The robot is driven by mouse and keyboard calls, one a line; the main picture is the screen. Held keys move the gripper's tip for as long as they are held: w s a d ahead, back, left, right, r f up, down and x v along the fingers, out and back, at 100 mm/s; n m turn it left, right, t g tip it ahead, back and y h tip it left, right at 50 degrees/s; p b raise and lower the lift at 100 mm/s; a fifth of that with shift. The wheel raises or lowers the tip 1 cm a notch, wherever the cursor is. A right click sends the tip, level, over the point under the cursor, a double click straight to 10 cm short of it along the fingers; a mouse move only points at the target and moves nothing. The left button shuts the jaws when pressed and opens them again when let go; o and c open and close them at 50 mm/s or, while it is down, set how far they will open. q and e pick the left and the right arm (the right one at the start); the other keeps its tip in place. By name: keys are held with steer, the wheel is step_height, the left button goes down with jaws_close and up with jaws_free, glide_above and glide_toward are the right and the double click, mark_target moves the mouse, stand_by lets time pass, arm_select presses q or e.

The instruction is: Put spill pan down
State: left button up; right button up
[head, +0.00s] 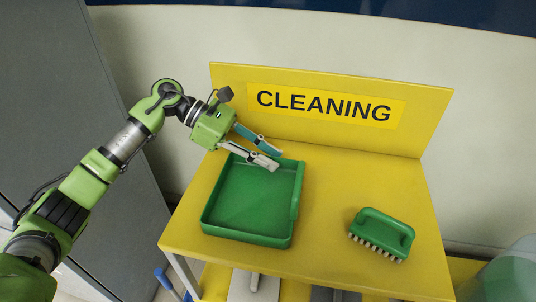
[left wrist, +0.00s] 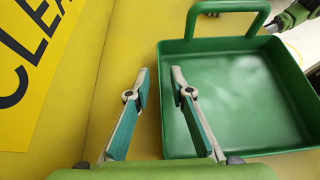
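The green spill pan (head: 250,205) rests flat on the yellow table, left of its middle. It is a shallow square tray with a handle along its right side; the handle (left wrist: 228,7) shows at the top in the left wrist view. My left gripper (head: 277,160) is at the pan's back wall, its fingers apart. In the left wrist view the gripper (left wrist: 160,72) has one finger over the table and the other over the pan's inside, with the wall between them and a visible gap. Whether a finger touches the wall I cannot tell.
The yellow table (head: 330,265) has a back panel with a CLEANING sign (head: 325,105). A green scrubbing brush (head: 382,235) stands to the right of the pan, with bare table between them. A grey panel (head: 100,120) stands at the left.

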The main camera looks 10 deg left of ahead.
arm_select(q)
steer(key=v, duration=1.2)
